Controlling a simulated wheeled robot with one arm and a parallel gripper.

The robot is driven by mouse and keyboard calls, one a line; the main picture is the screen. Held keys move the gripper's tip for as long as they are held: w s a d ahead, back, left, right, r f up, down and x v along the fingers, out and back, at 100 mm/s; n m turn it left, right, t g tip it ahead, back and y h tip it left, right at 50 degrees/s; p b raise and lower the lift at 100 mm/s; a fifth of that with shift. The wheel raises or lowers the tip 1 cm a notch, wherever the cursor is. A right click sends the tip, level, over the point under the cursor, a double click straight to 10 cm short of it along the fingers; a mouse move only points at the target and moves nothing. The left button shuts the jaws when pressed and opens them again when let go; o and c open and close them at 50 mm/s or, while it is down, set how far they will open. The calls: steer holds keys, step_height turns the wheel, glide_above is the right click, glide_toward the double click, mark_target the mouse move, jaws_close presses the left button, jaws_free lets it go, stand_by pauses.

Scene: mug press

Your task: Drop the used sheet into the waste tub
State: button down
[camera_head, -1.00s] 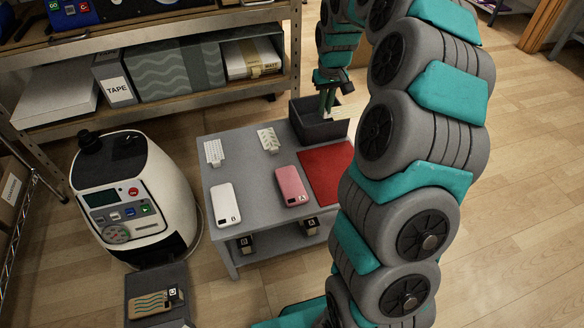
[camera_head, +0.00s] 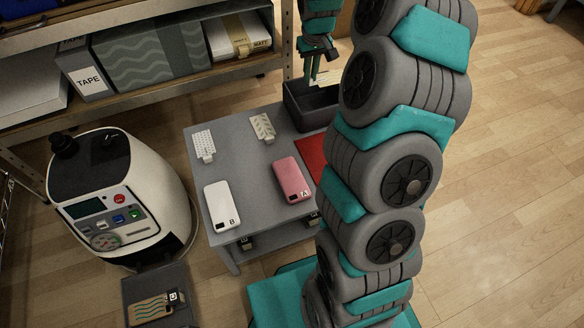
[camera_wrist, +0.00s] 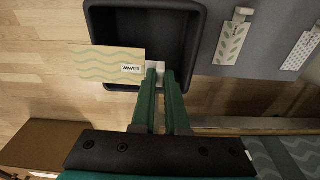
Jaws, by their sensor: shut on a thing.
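The used sheet (camera_wrist: 108,64) is cream with pale green waves and a label that appears to read "WAVES". My gripper (camera_wrist: 160,72) is shut on the white tab at its right end. The waste tub (camera_wrist: 196,60) is a dark open box behind the sheet in the wrist view. The sheet overlaps the tub's left rim there, with its left part over the floor side. In the head view my gripper (camera_head: 314,82) is above the tub (camera_head: 302,118), and the sheet (camera_head: 326,79) shows as a small pale edge. The tub's inside is partly hidden.
The grey table (camera_head: 232,180) carries a white phone case (camera_head: 221,203), a pink phone case (camera_head: 292,178), two patterned sheets (camera_head: 204,144) (camera_head: 262,127) and a red mat (camera_head: 312,156). A white press machine (camera_head: 120,200) stands left. A shelf (camera_head: 150,95) runs behind the table.

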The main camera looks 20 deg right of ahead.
steer(key=shift+f+b, duration=0.35)
steer(key=shift+f, duration=1.15)
steer(key=c, duration=0.8)
jaws_free()
steer(key=shift+c, duration=0.2)
steer(key=r, duration=0.7)
steer(key=shift+s+r, duration=0.15)
steer(key=shift+s, duration=0.2)
steer(key=shift+s+r, duration=0.1)
steer(key=shift+r, duration=0.15)
